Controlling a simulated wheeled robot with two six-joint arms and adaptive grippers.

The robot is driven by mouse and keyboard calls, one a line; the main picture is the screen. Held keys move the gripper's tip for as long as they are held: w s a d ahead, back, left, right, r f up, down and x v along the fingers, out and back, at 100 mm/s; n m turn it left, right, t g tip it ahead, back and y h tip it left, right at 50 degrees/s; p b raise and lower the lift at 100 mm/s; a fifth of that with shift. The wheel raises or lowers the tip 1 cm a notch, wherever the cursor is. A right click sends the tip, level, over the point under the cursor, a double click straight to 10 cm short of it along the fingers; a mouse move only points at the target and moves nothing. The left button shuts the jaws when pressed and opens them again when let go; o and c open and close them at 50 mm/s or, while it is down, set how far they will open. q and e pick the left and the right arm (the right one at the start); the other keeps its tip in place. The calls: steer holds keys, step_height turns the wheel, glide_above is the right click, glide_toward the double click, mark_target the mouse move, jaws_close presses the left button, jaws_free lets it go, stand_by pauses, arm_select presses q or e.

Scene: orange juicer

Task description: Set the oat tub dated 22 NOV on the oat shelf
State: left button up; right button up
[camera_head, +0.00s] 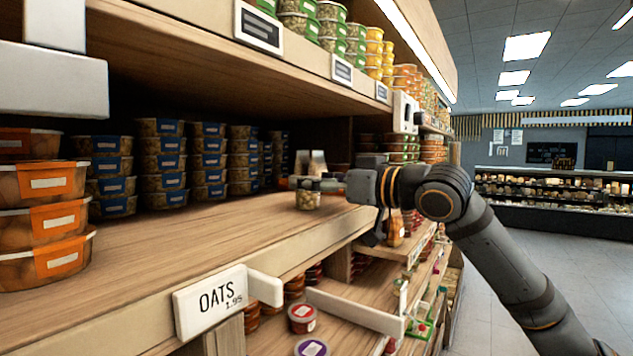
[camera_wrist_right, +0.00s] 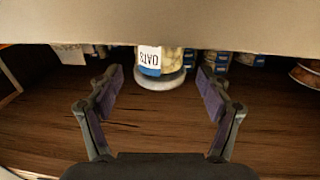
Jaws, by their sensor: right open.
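A small clear oat tub (camera_head: 307,201) stands near the front edge of the oat shelf (camera_head: 200,245), apart from the stacked tubs. In the right wrist view it (camera_wrist_right: 150,58) has an OATS label, seen upside down, with a blue band and a pale round end; no date is readable. My right gripper (camera_head: 318,184) reaches in from the right at the tub. In the wrist view my right gripper (camera_wrist_right: 159,74) is open, its fingers to either side and apart from the tub, which lies around the fingertip line. My left gripper is in no view.
Blue-labelled tub stacks (camera_head: 163,165) fill the back of the shelf. Orange-labelled tubs (camera_head: 45,225) stand at the left. An OATS price sign (camera_head: 212,300) hangs on the front edge. The upper shelf (camera_head: 240,65) overhangs. Bare wood lies between the stacks and front edge.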

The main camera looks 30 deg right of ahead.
steer(key=shift+r, duration=0.1)
steer(key=shift+s+d+f+b, duration=0.1)
steer(key=shift+f+b, duration=0.1)
steer(key=shift+b, duration=0.1)
steer(key=b+v, duration=0.5)
steer(key=shift+f, duration=0.35)
steer(key=r+b+v, duration=0.1)
steer(key=b+v, duration=0.2)
steer(key=v, duration=0.3)
steer(key=shift+s, duration=0.35)
steer(key=shift+r, duration=0.2)
